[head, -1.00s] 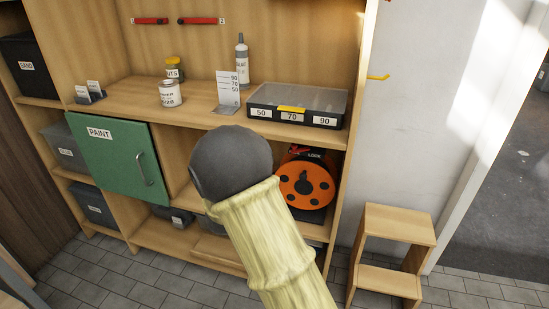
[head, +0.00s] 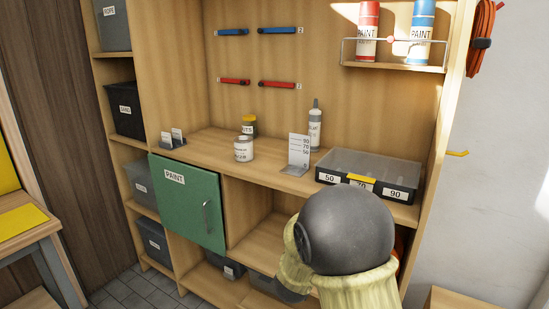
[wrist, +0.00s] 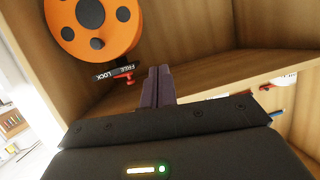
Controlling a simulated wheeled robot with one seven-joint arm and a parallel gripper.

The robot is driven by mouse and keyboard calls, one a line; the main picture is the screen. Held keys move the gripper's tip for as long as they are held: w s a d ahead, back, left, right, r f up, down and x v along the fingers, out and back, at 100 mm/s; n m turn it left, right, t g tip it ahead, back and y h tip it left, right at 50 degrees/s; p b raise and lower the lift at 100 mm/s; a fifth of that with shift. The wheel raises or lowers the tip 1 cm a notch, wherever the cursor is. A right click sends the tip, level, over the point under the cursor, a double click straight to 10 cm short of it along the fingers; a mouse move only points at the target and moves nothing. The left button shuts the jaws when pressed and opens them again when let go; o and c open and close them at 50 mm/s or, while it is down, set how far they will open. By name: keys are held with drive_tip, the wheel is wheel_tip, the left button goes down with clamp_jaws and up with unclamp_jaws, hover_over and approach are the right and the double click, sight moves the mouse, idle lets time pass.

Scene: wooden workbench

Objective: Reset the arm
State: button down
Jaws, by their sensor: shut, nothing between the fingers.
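My gripper (wrist: 158,84) shows in the wrist view with its two dark fingers together and nothing between them. It points into a wooden compartment, close to an orange reel (wrist: 92,28) with dark holes. A black tab marked "FREE" and "LOCK" with a red lever (wrist: 128,77) sits beside the reel, left of the fingers and apart from them in the picture. In the head view my arm's dark rounded joint covers most of the reel's compartment, and my gripper is hidden behind it.
A green PAINT door (head: 187,203) closes a compartment left of my arm. On the counter stand a black organizer case (head: 370,176), a white marked stand (head: 299,152), a grey-white can (head: 243,149) and a tube bottle (head: 315,128). Paint cans (head: 368,20) stand on a railed upper shelf.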

drive_tip(key=s+d+f+n+g+y, duration=0.15)
drive_tip(key=s+g, duration=0.25)
drive_tip(key=s, duration=0.5)
drive_tip(key=s+f+n+g+y, duration=0.2)
drive_tip(key=s+g, duration=0.1)
drive_tip(key=s, duration=0.5)
drive_tip(key=s+d+f+n+g+y, duration=0.15)
drive_tip(key=s+g, duration=0.25)
drive_tip(key=s, duration=0.5)
drive_tip(key=w+d+p+v, duration=0.1)
drive_tip(key=w+p+v, duration=0.1)
drive_tip(key=p+v, duration=1)
drive_tip(key=w+r+p+v, duration=0.1)
drive_tip(key=w+p+v, duration=0.2)
drive_tip(key=p+v, duration=1)
drive_tip(key=shift+w+r+n+y+p, duration=0.3)
drive_tip(key=shift+r+y+p, duration=0.1)
drive_tip(key=shift+p, duration=0.55)
